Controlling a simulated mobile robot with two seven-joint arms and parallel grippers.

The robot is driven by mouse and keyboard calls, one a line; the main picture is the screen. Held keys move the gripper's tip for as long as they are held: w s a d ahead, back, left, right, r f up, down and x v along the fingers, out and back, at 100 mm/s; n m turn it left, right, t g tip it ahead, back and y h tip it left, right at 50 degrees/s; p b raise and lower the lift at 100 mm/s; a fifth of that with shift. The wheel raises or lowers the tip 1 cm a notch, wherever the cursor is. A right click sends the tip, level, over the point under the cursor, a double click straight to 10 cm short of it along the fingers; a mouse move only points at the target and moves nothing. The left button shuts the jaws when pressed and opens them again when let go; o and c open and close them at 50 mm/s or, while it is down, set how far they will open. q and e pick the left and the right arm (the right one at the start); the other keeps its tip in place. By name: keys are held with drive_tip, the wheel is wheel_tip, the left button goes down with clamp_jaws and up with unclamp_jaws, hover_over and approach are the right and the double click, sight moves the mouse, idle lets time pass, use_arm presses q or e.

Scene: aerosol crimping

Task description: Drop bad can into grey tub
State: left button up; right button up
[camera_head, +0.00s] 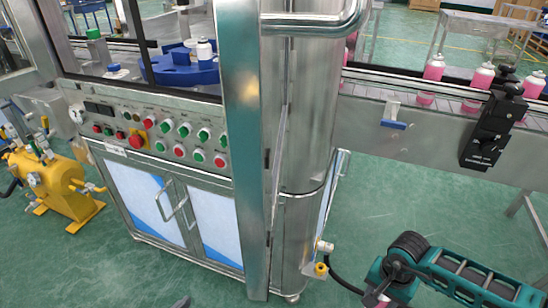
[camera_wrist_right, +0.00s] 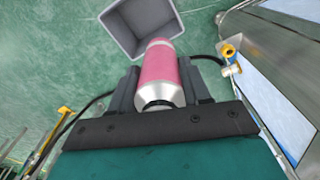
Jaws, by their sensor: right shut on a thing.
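The can (camera_wrist_right: 158,60) is pink with a silver shoulder and a dark opening at its near end. My right gripper (camera_wrist_right: 158,72) is shut on it, one dark finger on each side. In the head view my right gripper (camera_head: 388,284) is low at the right, with only a little of the pink can (camera_head: 373,300) showing at the bottom edge. The grey tub (camera_wrist_right: 112,30) is an open square box at the top of the right wrist view. The can's far end overlaps the tub's near edge in that view; the height between them is unclear.
A steel crimping machine (camera_head: 247,150) with a button panel stands at the left and centre. A conveyor (camera_head: 370,110) carries several pink cans at the right. A yellow valve fitting (camera_wrist_right: 230,52) is right of the tub. Green floor lies around it.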

use_arm(q)
drive_tip(key=w+d+f+b, duration=0.2)
drive_tip(key=d+f+b, duration=0.1)
drive_tip(key=f+b, duration=0.7)
drive_tip(key=b, duration=0.3)
drive_tip(key=shift+w+f+h+b, duration=0.15)
drive_tip(key=shift+f+h+b, duration=0.15)
drive_tip(key=shift+h, duration=0.1)
use_arm(e)
drive_tip(key=s+d+f+m, duration=0.1)
drive_tip(key=d+f+m, duration=0.1)
drive_tip(key=f, duration=0.7)
drive_tip(key=s+d+f+m, duration=0.1)
drive_tip(key=d+f+m, duration=0.1)
drive_tip(key=f, duration=0.8)
drive_tip(key=s+d+f+m, duration=0.1)
drive_tip(key=d+f+m, duration=0.2)
drive_tip(key=f, duration=0.7)
drive_tip(key=shift+s, duration=0.4)
use_arm(q)
drive_tip(key=shift+d+r, duration=0.1)
drive_tip(key=shift+r, duration=0.05)
use_arm(e)
drive_tip(key=shift+f, duration=0.1)
drive_tip(key=o, duration=1.1)
use_arm(q)
drive_tip(key=shift+w, duration=0.1)
drive_tip(key=shift+a, duration=0.2)
